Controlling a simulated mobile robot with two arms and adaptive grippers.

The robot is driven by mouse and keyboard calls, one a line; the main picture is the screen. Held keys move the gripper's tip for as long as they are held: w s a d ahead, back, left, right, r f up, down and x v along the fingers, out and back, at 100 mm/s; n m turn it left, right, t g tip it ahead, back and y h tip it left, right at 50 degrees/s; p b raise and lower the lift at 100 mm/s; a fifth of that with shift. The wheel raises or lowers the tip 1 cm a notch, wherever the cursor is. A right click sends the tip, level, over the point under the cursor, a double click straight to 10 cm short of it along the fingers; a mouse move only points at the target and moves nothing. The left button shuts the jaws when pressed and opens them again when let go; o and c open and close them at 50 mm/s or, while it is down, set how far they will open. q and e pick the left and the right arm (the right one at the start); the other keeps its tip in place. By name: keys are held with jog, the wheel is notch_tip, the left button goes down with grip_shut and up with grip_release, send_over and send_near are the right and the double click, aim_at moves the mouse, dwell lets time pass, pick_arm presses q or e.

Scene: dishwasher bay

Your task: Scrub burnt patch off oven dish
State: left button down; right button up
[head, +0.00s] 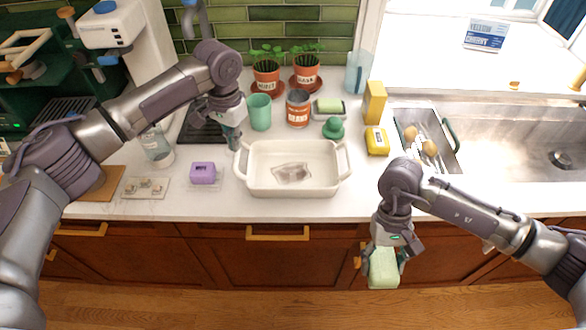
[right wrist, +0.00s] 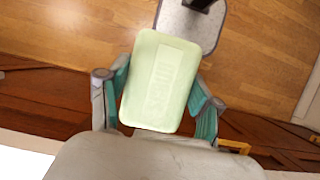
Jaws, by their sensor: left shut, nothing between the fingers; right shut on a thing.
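The white oven dish (head: 264,187) stands on the counter, with a handle at each end. A greyish-brown patch (head: 291,173) shows on its floor. My right gripper (head: 384,252) is shut on a pale green block (head: 383,270), in front of the counter and over the floor, apart from the dish. In the right wrist view the block (right wrist: 160,82) sits between both fingers and has faint raised lettering. My left gripper (head: 234,142) is shut and empty at the dish's left handle; I cannot tell whether it touches.
A purple block (head: 203,173) lies left of the dish. Behind it stand a green cup (head: 260,112), a labelled pot (head: 298,107) and a green knobbed thing (head: 333,128). A yellow pack (head: 377,141) and the sink (head: 500,140) are to the right.

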pick_arm(q)
jog(key=shift+f, duration=1.1)
dwell(0.4)
pick_arm(e)
jog(key=shift+r, duration=0.1)
